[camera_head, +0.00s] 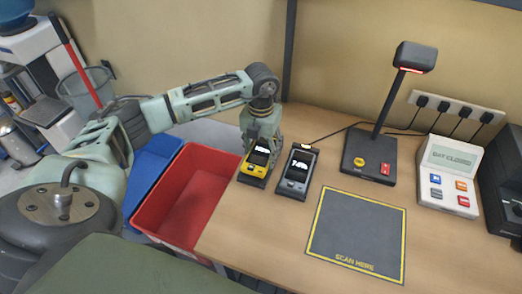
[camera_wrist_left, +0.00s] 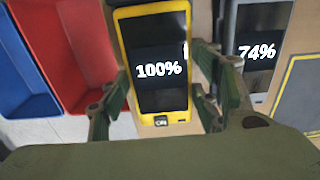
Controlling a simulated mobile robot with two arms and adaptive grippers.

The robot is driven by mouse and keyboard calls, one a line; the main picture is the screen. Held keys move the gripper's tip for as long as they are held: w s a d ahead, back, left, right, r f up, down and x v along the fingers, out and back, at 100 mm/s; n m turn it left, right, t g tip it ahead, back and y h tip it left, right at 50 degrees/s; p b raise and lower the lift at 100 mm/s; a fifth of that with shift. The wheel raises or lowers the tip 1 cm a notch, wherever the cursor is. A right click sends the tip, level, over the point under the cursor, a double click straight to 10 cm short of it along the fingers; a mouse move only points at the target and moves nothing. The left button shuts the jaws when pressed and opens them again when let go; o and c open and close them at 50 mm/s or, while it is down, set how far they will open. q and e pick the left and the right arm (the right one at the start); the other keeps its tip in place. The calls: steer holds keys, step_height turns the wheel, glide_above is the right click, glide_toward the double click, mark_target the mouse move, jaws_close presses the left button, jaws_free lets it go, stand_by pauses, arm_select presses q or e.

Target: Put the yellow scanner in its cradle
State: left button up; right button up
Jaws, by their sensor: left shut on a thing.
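The yellow scanner (camera_head: 258,162) is at the table's left edge in the head view, its dark screen facing up. A dark base shows under its near end; I cannot tell whether the scanner is seated in it or just above. In the left wrist view the scanner (camera_wrist_left: 122,38) reads 100%. My left gripper (camera_head: 262,143) reaches down over its far end. In the wrist view the gripper (camera_wrist_left: 163,95) has a green finger at each long side of the scanner, shut on it. My right gripper is out of view.
A grey scanner (camera_head: 297,171) reading 74% stands close to the right. Beyond are a scan mat (camera_head: 357,235), a lamp-like stand (camera_head: 368,155) and a button box (camera_head: 450,175). A red bin (camera_head: 185,195) and a blue bin (camera_head: 152,170) are left of the table.

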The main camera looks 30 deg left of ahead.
arm_select(q)
steer(key=shift+f, duration=0.95)
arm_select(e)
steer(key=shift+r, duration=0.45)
arm_select(q)
steer(key=shift+f, duration=0.15)
steer(key=o, duration=1.4)
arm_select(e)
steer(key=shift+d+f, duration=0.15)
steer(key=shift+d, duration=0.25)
